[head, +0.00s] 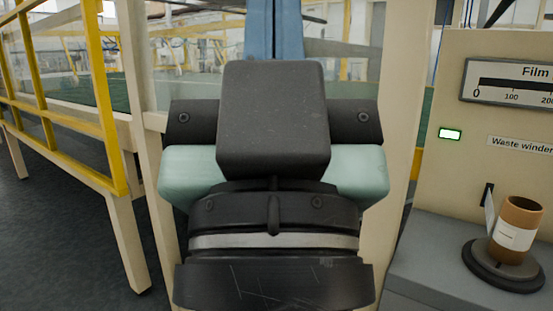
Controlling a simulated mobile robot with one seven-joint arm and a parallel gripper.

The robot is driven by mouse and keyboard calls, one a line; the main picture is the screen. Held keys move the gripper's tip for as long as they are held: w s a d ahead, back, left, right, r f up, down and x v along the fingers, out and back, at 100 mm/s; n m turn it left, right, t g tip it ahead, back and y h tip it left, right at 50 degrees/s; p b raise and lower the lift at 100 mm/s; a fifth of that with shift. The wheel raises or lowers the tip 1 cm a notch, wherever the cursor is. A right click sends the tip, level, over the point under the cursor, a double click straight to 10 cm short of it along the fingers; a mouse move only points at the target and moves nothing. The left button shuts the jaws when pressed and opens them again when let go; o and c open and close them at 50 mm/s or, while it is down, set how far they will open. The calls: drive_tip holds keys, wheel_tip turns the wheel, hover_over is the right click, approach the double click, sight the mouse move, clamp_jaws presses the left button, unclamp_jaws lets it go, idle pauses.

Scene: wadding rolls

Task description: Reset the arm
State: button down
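My arm's end fills the middle of the head view, close to the camera. I see a black round wrist part with a silver band, a pale green body behind it, and a large dark block on top. This seems to be my gripper (273,120), seen from behind. Its fingertips do not show clearly, so I cannot tell whether it is open or shut, or whether it holds anything.
At right stands a beige machine panel (462,190) with a film gauge (515,85) and a small lit green display (450,134). A brown core with a white label (517,230) stands upright on a dark round base (503,268) on a grey ledge (430,262). Yellow railing (110,150) runs at left, above dark floor.

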wheel_tip(320, 180, up, 37)
drive_tip(key=p, duration=3.5)
drive_tip(key=shift+f, duration=0.15)
drive_tip(key=shift+w, duration=0.1)
